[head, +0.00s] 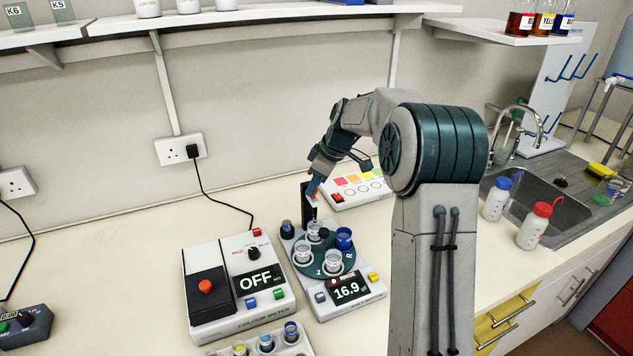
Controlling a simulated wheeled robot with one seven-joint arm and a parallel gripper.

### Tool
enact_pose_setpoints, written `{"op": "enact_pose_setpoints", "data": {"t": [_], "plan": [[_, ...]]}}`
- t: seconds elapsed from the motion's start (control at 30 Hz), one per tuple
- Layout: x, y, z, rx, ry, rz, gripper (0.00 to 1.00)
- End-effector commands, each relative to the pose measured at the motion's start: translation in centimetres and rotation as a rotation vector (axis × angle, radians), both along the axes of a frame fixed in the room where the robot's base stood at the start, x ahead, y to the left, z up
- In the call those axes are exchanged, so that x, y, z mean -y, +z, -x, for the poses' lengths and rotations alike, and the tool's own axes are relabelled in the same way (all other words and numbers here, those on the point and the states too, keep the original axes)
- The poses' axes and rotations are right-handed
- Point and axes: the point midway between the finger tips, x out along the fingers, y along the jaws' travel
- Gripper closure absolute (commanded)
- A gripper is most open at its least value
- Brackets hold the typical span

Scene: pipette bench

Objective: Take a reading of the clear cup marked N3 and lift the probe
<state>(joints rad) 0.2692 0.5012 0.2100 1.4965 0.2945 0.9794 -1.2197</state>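A tester (363,302) with a lit display reading 16.9 stands on the bench. Its teal turntable (318,270) carries clear cups (303,256), (333,263), (314,231) and a blue cup (343,239). I can read "1" and "R" on the turntable, but no N3 mark on any cup. My gripper (314,189) is at the top of this upright, above and behind the cups. Its fingers are too small to judge.
A colour meter (206,285) showing OFF stands close on the left, and a tray of small coloured vials (266,343) lies in front. A panel with coloured squares (360,188) lies behind my arm. Bottles (496,198) and a sink (545,187) are to the right.

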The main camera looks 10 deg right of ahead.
Motion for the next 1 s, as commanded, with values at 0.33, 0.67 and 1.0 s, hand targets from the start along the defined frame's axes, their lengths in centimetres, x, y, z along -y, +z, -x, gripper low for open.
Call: {"op": "enact_pose_setpoints", "data": {"t": [0.33,0.67,1.0], "plan": [[1.5,3.9,0.9,0.006,-0.001,0.002,0.67],[3.7,10.5,2.5,0.004,-0.002,0.002,0.67],[4.4,12.8,3.0,0.001,0.000,0.000,0.67]]}}
